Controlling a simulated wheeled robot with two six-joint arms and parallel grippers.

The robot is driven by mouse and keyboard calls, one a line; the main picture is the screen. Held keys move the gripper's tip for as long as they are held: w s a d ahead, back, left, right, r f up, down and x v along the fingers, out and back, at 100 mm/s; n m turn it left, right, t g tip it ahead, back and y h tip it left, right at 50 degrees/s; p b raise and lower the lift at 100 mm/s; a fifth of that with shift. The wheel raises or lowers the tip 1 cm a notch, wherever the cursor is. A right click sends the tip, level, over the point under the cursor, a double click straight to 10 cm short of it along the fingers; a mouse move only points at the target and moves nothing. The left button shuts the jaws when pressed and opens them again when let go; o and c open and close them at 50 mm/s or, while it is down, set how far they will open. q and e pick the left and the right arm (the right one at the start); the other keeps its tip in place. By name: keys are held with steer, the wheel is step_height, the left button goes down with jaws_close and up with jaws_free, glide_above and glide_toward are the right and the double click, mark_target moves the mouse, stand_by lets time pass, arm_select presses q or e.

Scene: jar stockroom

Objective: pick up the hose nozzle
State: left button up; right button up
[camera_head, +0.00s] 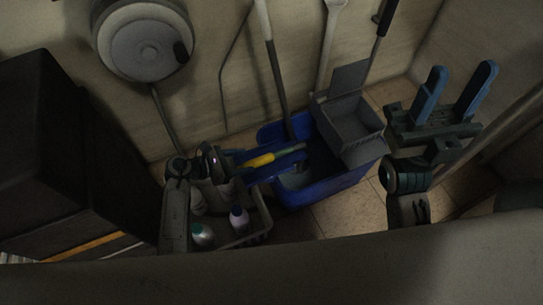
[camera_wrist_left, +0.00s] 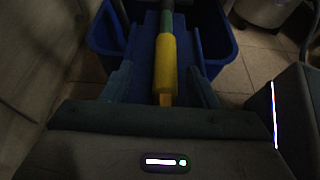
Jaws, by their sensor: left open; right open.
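The hose nozzle (camera_head: 262,160) is yellow with a green part, in the middle of the head view at the left side of the blue mop bucket. In the left wrist view the nozzle (camera_wrist_left: 166,62) runs lengthwise between the fingers, its narrow yellow end toward the palm. My left gripper (camera_head: 272,160) is open, with its blue fingers on either side of the nozzle; I cannot tell whether either touches it. The nozzle's far end is dark and unclear. My right gripper (camera_head: 463,70) is open and empty, raised at the right of the head view.
The blue bucket (camera_head: 322,190) with a grey wringer (camera_head: 350,128) stands on tiles. A grey caddy (camera_head: 262,215) with several bottles is below my left gripper. Long handles lean on the wall. A dark cabinet (camera_head: 55,150) fills the left.

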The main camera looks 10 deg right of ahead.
mark_target(257, 160)
arm_select(q)
steer(key=x, duration=0.2)
steer(key=b+x, duration=0.1)
steer(key=x, duration=0.2)
steer(key=shift+s+d, duration=0.25)
steer(key=shift+d, duration=0.2)
steer(key=shift+c, duration=0.4)
jaws_close()
